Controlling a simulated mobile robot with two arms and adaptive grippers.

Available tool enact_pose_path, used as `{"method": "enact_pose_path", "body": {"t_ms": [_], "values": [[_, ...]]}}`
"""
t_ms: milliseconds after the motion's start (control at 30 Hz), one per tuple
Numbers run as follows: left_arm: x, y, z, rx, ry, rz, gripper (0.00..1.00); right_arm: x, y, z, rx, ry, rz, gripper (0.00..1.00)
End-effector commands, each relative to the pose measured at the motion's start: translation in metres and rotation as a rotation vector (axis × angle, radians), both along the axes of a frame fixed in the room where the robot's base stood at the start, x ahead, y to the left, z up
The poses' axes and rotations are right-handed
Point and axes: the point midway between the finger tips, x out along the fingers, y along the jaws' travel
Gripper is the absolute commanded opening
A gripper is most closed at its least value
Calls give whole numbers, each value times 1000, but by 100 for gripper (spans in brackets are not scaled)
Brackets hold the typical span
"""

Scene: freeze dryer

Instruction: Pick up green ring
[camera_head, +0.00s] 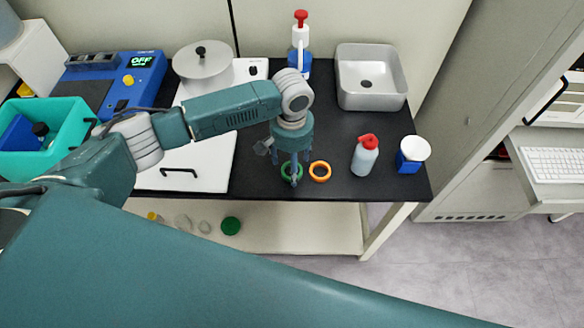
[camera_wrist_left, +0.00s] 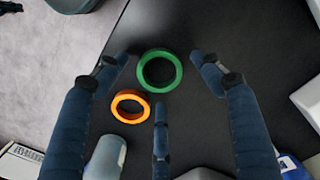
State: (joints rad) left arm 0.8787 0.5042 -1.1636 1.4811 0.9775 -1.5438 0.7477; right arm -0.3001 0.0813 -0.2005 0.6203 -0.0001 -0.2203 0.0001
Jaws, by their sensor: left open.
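The green ring (camera_wrist_left: 160,71) lies flat on the black bench top in the left wrist view. In the head view the green ring (camera_head: 286,172) is partly hidden behind my fingers. My left gripper (camera_head: 292,178) points straight down over it. In the left wrist view the three fingers of my left gripper (camera_wrist_left: 163,80) are spread apart and empty, with the green ring between and beyond their tips. An orange ring (camera_head: 320,171) lies just to the right of the green ring. My right gripper is not in view.
A bottle with a red cap (camera_head: 365,156) and a blue container with a white lid (camera_head: 412,155) stand right of the rings. A grey sink-like basin (camera_head: 371,78) is behind. A white panel (camera_head: 190,155) with a black handle lies left. The bench's front edge (camera_head: 300,197) is close.

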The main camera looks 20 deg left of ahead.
Motion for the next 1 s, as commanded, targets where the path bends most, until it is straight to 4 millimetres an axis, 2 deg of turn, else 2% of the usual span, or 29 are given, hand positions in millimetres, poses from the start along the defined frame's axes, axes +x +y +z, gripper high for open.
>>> {"method": "enact_pose_path", "body": {"t_ms": [133,367,500,533,1000], "values": [[-1,0,-13,0,1,-1,67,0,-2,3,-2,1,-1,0],[0,-1,-15,-1,-1,-1,67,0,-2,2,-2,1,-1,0],[0,-1,-15,-1,-1,-1,39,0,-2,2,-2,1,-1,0],[0,-1,-15,-1,-1,-1,35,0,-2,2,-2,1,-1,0],[0,-1,-9,-1,-2,-1,35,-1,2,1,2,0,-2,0]]}}
